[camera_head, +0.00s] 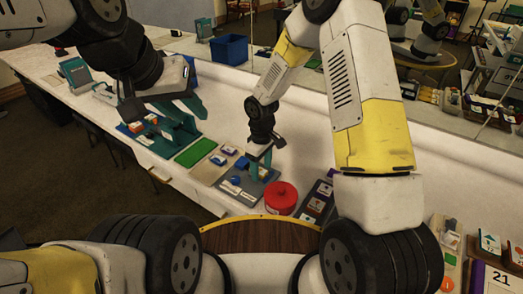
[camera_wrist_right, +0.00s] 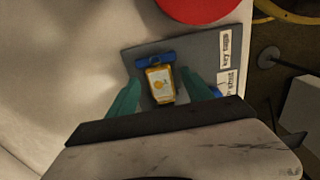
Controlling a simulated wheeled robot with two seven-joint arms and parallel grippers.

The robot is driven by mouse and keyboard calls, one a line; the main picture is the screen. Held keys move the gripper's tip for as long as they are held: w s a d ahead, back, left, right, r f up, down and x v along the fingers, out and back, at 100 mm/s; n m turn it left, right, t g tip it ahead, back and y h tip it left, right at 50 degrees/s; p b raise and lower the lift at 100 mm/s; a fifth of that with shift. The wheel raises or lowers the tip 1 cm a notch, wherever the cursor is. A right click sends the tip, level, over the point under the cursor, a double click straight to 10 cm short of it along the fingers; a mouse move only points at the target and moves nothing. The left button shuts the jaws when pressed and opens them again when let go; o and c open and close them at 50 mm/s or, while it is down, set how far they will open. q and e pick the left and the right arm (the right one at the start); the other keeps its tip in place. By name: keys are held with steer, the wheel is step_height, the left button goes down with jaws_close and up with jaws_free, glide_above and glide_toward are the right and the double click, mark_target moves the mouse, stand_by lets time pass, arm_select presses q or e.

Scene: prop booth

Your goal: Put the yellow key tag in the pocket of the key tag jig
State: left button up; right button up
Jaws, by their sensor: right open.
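The yellow key tag (camera_wrist_right: 160,85) shows in the right wrist view, with a pale label on its face. It lies over a grey board (camera_wrist_right: 195,55) with its far end at a blue bar (camera_wrist_right: 155,60); I cannot tell whether they touch. My right gripper (camera_wrist_right: 160,92) is open, its teal fingers on either side of the tag. In the head view my right gripper (camera_head: 260,155) is low over the grey board (camera_head: 247,196), hiding the tag. I cannot make out the jig's pocket. My left gripper (camera_head: 163,110) looks open and empty, above the table further left.
A red round container (camera_head: 281,197) stands close to the right of the board. A green mat (camera_head: 195,152) lies to the left. A blue bin (camera_head: 229,49) stands at the back. Dark trays with cards (camera_head: 316,204) are at the right. White table is clear behind the board.

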steer(key=shift+r, duration=3.9)
steer(key=shift+r, duration=0.1)
steer(key=s+d+r+m+t, duration=0.1)
steer(key=s+d+r+m, duration=0.1)
steer(key=s+d+r, duration=0.35)
steer(key=s+d+r+m+t+y, duration=0.1)
steer(key=s+d+r+m+t, duration=0.15)
steer(key=r, duration=0.65)
steer(key=s+d+r+m+t, duration=0.1)
steer(key=s+d+r+m, duration=0.25)
steer(key=r, duration=0.45)
steer(key=s+d+r+m+t+y, duration=0.1)
steer(key=s+d+r+m, duration=0.1)
steer(key=s+r, duration=0.2)
steer(key=s, duration=0.3)
steer(key=shift+s+d+m+t, duration=0.3)
steer(key=shift+s+d+t, duration=0.05)
